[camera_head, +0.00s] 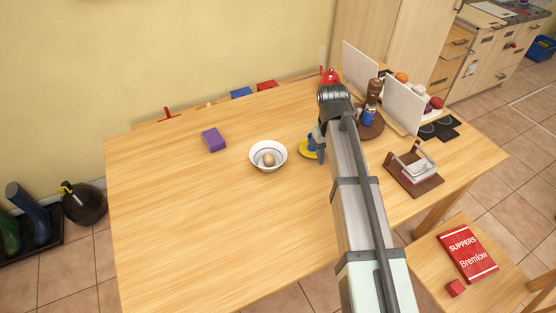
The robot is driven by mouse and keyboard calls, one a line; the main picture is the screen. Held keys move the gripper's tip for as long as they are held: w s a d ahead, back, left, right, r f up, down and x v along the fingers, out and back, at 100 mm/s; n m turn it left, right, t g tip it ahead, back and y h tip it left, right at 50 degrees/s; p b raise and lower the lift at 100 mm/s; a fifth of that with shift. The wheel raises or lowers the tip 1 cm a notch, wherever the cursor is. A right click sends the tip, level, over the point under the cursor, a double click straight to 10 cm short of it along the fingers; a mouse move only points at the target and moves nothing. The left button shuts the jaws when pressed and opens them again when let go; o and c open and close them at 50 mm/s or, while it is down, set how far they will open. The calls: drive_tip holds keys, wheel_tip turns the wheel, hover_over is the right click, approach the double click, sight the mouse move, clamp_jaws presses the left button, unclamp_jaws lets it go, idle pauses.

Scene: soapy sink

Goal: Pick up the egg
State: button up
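The brown egg (268,160) lies inside a white bowl (254,163) with a dark ring, near the middle of the wooden table. The bowl stands upright. My gripper (319,158) is to the right of the bowl, apart from the egg. It is mostly hidden behind my own arm, so I cannot tell whether its fingers are open or shut.
A yellow dish (303,153) with something blue is close beside my gripper. A purple block (213,139) lies left of the bowl. A brown rack (422,184), white boards (402,105) and a pepper mill (373,91) stand right. The table's front left (190,230) is clear.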

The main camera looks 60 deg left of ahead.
sight(269, 155)
drive_tip(key=s+a+r+n+g, duration=0.1)
drive_tip(key=s+a+r, duration=0.2)
drive_tip(key=s+a, duration=0.4)
drive_tip(key=s+a+r+n+g, duration=0.1)
drive_tip(key=s+a+r+g, duration=0.1)
drive_tip(key=s+a, duration=0.5)
drive_tip(key=f, duration=1.3)
drive_tip(key=shift+w+a, duration=0.25)
drive_tip(key=shift+w, duration=0.1)
drive_tip(key=c, duration=0.7)
drive_tip(key=shift+r, duration=0.1)
